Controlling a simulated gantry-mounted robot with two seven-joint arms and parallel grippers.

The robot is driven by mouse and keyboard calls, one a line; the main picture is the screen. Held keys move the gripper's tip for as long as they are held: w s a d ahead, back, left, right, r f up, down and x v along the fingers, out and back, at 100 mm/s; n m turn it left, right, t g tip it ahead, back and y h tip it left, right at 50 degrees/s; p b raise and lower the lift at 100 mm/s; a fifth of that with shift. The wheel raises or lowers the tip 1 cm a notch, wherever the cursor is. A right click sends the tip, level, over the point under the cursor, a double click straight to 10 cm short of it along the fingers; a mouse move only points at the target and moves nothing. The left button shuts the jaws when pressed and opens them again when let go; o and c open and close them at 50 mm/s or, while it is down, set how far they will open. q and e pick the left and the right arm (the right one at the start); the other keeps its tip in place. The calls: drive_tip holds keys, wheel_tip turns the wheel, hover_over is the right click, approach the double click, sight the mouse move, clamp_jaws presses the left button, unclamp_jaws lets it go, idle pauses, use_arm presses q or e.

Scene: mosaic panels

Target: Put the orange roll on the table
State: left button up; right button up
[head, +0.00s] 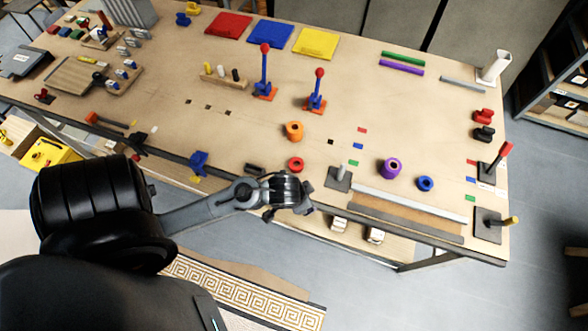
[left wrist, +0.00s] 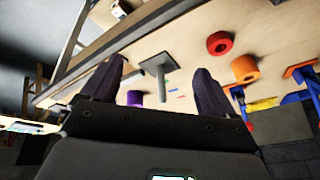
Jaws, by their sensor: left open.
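The orange roll (head: 294,131) stands on the wooden table (head: 235,135), behind the smaller red roll (head: 296,164). In the left wrist view, the orange roll (left wrist: 245,69) shows to the right of the right-hand finger, near the red roll (left wrist: 219,43). My left gripper (head: 290,209) is at the table's front edge, nearer to me than both rolls and apart from the orange one. Its two fingers (left wrist: 160,70) are spread with nothing held between them. A grey peg stand shows beyond the gap. My right gripper is not in view.
The grey peg stand (head: 339,178) is right of the red roll. A purple roll (head: 391,168) and a blue roll (head: 425,184) stand farther right. Two blue levers with red knobs (head: 265,75) rise behind the orange roll. The table left of the orange roll is mostly clear.

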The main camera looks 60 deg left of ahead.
use_arm(q)
drive_tip(key=s+d+r+m+h, duration=0.1)
drive_tip(key=s+d+r, duration=0.3)
drive_tip(key=s+d, duration=0.1)
drive_tip(key=shift+s+m+g+h, duration=0.3)
drive_tip(key=shift+s+g, duration=0.1)
drive_tip(key=shift+s, duration=0.05)
wheel_tip(320, 180, up, 4)
drive_tip(key=p, duration=0.3)
drive_tip(key=shift+f, duration=0.25)
